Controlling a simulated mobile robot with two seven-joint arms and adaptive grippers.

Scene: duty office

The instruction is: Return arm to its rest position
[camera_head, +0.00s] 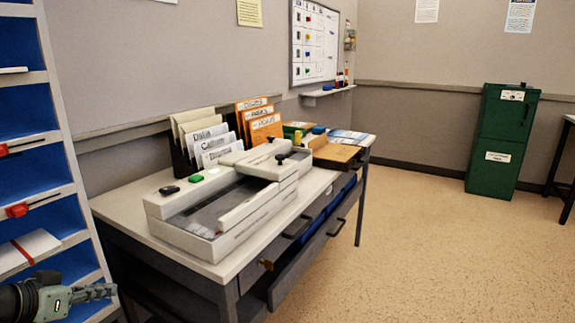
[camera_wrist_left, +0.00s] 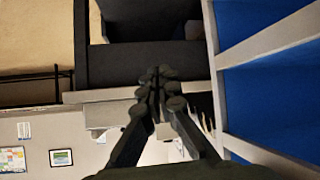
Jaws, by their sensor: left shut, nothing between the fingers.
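My left gripper (camera_head: 93,292) is at the lower left of the head view, in front of the blue shelf unit (camera_head: 68,219) and left of the desk (camera_head: 225,263). Its fingers point right and are shut with nothing between them. In the left wrist view the closed fingertips (camera_wrist_left: 155,88) are at the middle, in front of a dark grey desk surface (camera_wrist_left: 120,65). My right gripper shows in neither view.
The shelf unit stands close beside my left gripper; it also shows in the wrist view (camera_wrist_left: 275,95). A grey-white machine (camera_head: 215,215) and file folders (camera_head: 205,142) are on the desk. A desk drawer (camera_head: 310,255) is pulled out.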

